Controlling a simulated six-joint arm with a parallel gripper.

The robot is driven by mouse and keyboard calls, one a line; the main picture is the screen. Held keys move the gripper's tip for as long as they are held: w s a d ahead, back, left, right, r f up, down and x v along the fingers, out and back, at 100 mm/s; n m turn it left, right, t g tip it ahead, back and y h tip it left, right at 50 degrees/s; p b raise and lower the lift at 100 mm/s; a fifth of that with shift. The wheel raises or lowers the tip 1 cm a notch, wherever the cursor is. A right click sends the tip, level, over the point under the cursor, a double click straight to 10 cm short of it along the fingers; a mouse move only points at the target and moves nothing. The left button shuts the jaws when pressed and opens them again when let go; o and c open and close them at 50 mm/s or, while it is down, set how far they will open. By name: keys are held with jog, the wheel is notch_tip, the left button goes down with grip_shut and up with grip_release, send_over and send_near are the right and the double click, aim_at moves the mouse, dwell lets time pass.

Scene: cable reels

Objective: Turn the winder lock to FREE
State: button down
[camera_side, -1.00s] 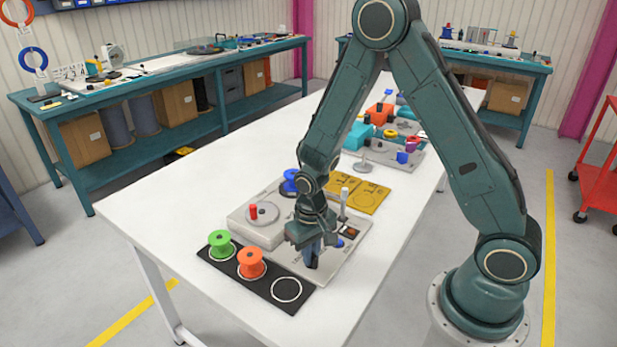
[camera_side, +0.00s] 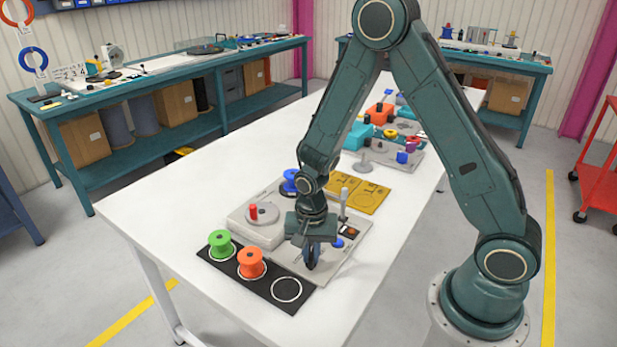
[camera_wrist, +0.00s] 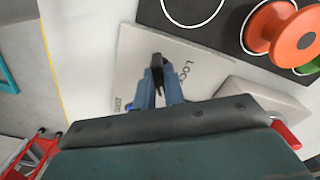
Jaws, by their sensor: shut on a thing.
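My gripper (camera_side: 312,262) is low over the front of the grey winder board (camera_side: 342,266), pointing down. In the wrist view its two blue fingers (camera_wrist: 158,88) are shut on the dark winder lock (camera_wrist: 157,62), whose end shows between the fingertips. The word LOCK is printed on the board to the right of the fingers in the wrist view. A smaller word, apparently FREE, lies to their left. Most of the lock is hidden by the fingers, so its exact angle is hard to tell.
A black mat (camera_side: 262,287) in front holds a green spool (camera_side: 221,244) and an orange spool (camera_side: 251,263); its right ring is empty. A blue spool (camera_side: 289,182), a grey post (camera_side: 343,205) and yellow plates (camera_side: 368,196) stand behind. The table's left side is clear.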

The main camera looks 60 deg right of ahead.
jog(key=shift+m, duration=0.4)
jog(key=m, duration=0.5)
jog(key=shift+m, duration=0.4)
jog(key=c, duration=1.5)
grip_release()
jog(key=shift+r, duration=3.5)
